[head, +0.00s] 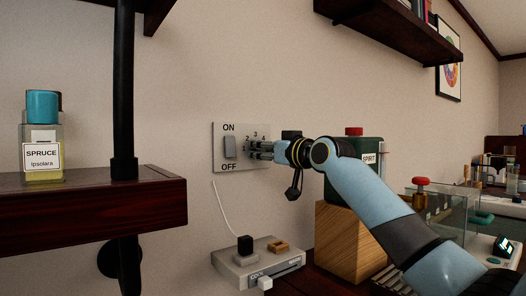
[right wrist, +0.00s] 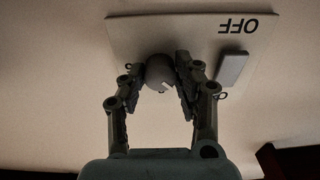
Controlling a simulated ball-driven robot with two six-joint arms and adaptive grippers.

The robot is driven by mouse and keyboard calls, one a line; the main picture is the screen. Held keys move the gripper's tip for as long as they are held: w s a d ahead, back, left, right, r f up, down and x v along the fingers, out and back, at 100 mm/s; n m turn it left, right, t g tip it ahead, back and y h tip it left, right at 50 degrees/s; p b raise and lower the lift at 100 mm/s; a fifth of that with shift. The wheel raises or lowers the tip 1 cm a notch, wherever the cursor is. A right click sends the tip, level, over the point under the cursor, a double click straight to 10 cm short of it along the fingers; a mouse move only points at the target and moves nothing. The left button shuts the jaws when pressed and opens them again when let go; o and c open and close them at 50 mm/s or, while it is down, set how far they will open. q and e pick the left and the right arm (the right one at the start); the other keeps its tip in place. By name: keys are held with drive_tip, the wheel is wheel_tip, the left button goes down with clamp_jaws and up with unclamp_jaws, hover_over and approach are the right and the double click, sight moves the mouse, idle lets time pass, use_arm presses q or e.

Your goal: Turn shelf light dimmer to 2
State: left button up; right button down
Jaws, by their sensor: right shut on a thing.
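A pale switch plate (head: 218,165) on the wall carries the dimmer; it also shows upside down in the right wrist view (right wrist: 150,30). The numerals 2, 3 and 4 stand over the dimmer in the head view. My right gripper (head: 258,150) covers the knob there. In the right wrist view, the round dark dimmer knob (right wrist: 159,70) sits between the fingers of my right gripper (right wrist: 163,78), which are shut on it. A white mark shows at the knob's lower right; which numeral it faces I cannot tell. My left gripper is out of view.
A rocker switch (head: 230,147) marked ON and OFF sits beside the dimmer. A shelf (head: 90,211) at left holds a SPRUCE bottle (head: 42,155).

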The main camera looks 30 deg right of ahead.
drive_tip(key=shift+f, duration=0.25)
drive_tip(key=c, duration=1.2)
unclamp_jaws()
drive_tip(key=shift+o, duration=1.3)
drive_tip(key=shift+r, duration=0.15)
drive_tip(key=shift+s, duration=0.1)
drive_tip(key=s+d, duration=0.1)
drive_tip(key=s, duration=1)
drive_tip(key=shift+s+d, duration=0.35)
drive_tip(key=shift+d, duration=0.05)
